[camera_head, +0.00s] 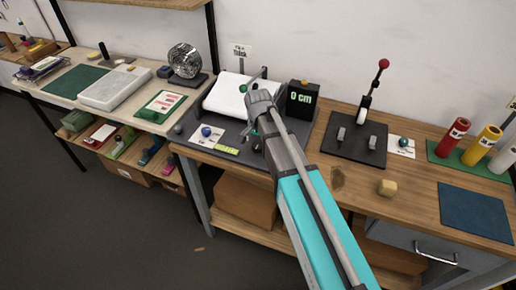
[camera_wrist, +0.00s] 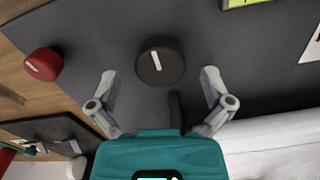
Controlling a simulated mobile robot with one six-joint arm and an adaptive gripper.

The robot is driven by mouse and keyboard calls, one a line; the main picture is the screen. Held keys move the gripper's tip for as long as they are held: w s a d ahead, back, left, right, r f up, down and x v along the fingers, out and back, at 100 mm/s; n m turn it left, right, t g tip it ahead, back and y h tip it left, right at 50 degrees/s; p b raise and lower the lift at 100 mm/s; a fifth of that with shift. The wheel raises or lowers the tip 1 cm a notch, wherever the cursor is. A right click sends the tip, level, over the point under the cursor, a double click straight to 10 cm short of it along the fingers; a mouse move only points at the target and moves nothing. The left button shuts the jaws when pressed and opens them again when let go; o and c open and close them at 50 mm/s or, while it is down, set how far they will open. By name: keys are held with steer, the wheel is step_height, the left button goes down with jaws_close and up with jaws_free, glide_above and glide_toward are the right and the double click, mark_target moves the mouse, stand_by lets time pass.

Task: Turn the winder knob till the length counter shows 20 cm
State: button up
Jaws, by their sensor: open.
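The winder knob (camera_wrist: 160,62) is round and black with a white pointer line, and sits on a dark grey base plate (camera_wrist: 200,35). My gripper (camera_wrist: 160,78) is open and empty in the wrist view, one finger to each side of the knob's near edge, both apart from it. The length counter (camera_head: 300,98) is a black box that reads "0 cm" in green. In the head view my arm reaches over the winder station and hides the knob; the gripper's fingers cannot be made out clearly there.
A red knob (camera_wrist: 43,63) sits left of the winder knob in the wrist view. A lever press (camera_head: 364,112) stands to the right.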

steer(key=shift+f+b, duration=0.35)
steer(key=shift+f, duration=0.15)
steer(key=c, duration=1.1)
steer(key=shift+c, duration=0.2)
